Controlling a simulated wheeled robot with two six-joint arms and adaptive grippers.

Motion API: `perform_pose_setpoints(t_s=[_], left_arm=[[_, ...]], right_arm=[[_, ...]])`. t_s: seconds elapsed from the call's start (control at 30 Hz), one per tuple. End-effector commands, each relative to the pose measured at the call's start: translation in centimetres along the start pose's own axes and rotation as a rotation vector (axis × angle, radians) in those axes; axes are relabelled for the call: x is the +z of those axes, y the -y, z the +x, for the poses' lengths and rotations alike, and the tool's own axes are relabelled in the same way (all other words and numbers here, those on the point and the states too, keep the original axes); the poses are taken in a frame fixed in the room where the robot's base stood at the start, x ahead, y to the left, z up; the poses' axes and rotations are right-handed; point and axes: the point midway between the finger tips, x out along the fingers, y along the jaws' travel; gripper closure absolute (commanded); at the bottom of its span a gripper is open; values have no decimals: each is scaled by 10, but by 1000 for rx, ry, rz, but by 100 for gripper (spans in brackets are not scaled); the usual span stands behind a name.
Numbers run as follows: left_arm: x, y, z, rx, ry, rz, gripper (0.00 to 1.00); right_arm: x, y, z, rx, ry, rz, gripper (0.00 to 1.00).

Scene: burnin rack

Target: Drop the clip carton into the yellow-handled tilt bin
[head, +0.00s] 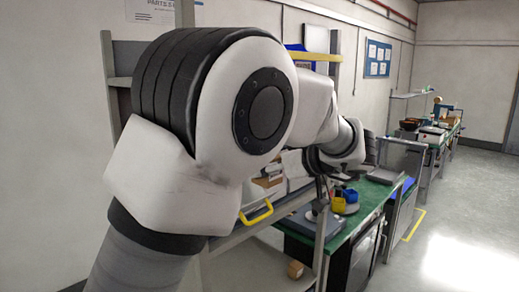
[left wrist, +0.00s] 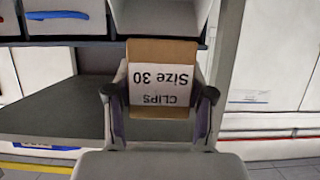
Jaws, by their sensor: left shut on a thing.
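The clip carton (left wrist: 163,52) is a brown box with a white label reading "CLIPS Size 30", upside down in the left wrist view. My left gripper (left wrist: 160,97) is shut on it, one finger at each side. The yellow-handled tilt bin shows in the head view by its yellow handle (head: 257,213), on the rack just right of my large arm joint. My arm hides much of that bin and rack. In the head view the carton cannot be made out. My right gripper is in neither view.
A bin with a blue handle (left wrist: 57,15) and a pale bin (left wrist: 160,14) line the top of the wrist view. A green-topped bench (head: 366,196) with blue and yellow items stands right of the rack. A small brown box (head: 295,269) sits low down. The floor at right is clear.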

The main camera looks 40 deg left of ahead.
Motion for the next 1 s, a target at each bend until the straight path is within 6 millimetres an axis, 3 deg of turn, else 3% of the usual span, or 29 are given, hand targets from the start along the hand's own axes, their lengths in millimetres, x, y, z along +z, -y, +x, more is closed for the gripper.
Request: perform_pose_setpoints(t_s=[0.17, 0.8, 1.0], left_arm=[[-2, 1, 9, -1, 2, 0, 84], [-36, 0, 92, 0, 1, -2, 84], [-13, 0, 102, 1, -1, 3, 84]], right_arm=[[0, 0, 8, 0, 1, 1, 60], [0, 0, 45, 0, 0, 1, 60], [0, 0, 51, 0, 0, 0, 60]])
